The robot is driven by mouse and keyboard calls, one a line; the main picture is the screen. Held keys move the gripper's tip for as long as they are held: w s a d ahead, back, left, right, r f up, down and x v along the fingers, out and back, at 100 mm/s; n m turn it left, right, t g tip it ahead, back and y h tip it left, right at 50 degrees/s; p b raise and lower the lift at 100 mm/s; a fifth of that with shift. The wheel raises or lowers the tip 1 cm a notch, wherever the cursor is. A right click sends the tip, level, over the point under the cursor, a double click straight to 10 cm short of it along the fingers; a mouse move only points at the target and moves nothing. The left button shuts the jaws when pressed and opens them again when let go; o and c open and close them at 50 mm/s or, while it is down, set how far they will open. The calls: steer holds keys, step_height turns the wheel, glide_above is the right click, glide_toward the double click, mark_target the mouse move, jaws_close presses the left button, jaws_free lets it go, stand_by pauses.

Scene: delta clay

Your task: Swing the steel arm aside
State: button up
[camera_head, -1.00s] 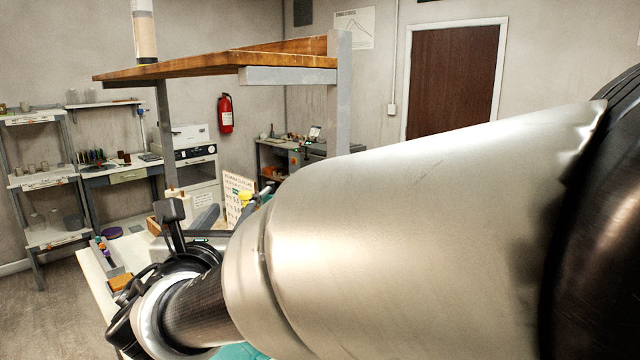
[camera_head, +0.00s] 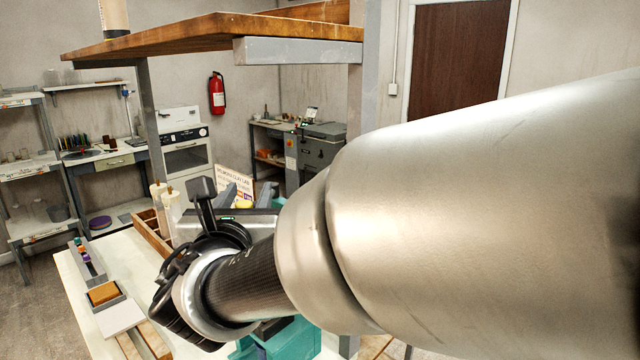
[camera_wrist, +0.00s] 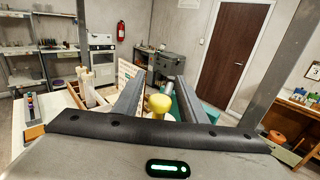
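My gripper (camera_wrist: 160,80) is open in the wrist view, with its two grey fingers spread apart. A yellow knob (camera_wrist: 159,103) shows between the fingers. I cannot tell whether it is level with the fingertips or beyond them, and no grip on it shows. The yellow also shows in the head view (camera_head: 244,204), beside a tilted white sign. Teal equipment (camera_head: 280,342) stands on the bench below my arm. The steel arm cannot be made out clearly; my own arm and the fingers hide much of this area.
A white worktable (camera_head: 80,287) carries an orange block (camera_head: 103,293), a wooden tray (camera_head: 150,236) and pale bottles (camera_head: 172,212). A wooden shelf (camera_head: 200,38) on grey posts hangs over the table, close above my arm. Open floor lies at the left.

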steer(key=shift+w, duration=0.2)
steer(key=shift+s, duration=0.1)
jaws_close()
